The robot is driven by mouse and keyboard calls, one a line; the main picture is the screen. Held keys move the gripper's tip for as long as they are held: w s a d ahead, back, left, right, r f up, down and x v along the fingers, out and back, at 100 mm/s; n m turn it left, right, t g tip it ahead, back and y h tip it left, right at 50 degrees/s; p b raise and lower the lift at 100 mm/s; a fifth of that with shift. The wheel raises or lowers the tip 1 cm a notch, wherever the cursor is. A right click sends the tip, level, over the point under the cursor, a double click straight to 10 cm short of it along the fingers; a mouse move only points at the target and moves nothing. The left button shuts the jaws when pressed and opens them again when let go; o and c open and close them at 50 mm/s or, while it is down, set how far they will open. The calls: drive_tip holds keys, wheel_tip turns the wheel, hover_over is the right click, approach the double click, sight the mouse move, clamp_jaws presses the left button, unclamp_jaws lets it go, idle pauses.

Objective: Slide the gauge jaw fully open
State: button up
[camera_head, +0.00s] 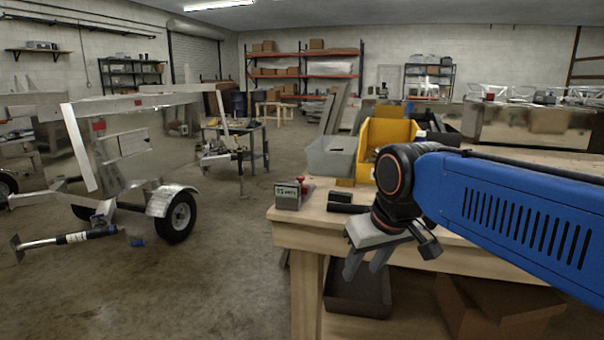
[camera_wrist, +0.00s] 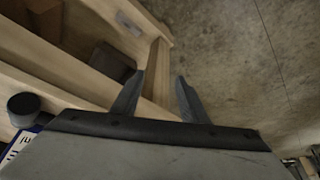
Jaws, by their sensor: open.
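A small grey-green box (camera_head: 288,196) with pale lettering and a red knob (camera_head: 300,181) stands at the left front corner of the wooden workbench. It may be the gauge; I cannot make out a sliding jaw on it. A dark block (camera_head: 348,201) lies on the bench to its right, partly behind my arm. My gripper (camera_head: 366,264) hangs in front of the bench edge, to the right of and lower than the box, fingers pointing down. In the wrist view its two fingers (camera_wrist: 159,82) are apart with nothing between them. The box is not identifiable there.
The workbench (camera_head: 325,225) has a grey bin (camera_head: 330,158) and a yellow bin (camera_head: 385,135) behind the box. A dark tray (camera_head: 357,293) and a cardboard box (camera_head: 500,305) sit on its lower shelf. A trailer (camera_head: 110,150) stands left; the floor (camera_head: 220,245) between is clear.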

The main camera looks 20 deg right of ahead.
drive_tip(key=w+r, duration=1.3)
drive_tip(key=r, duration=0.1)
drive_tip(key=n, duration=0.2)
approach(301, 176)
drive_tip(key=shift+y, duration=0.3)
drive_tip(key=x, duration=0.7)
drive_tip(key=shift+w+d+f, duration=0.15)
drive_tip(key=shift+d+f, duration=0.05)
drive_tip(key=shift+f, duration=0.2)
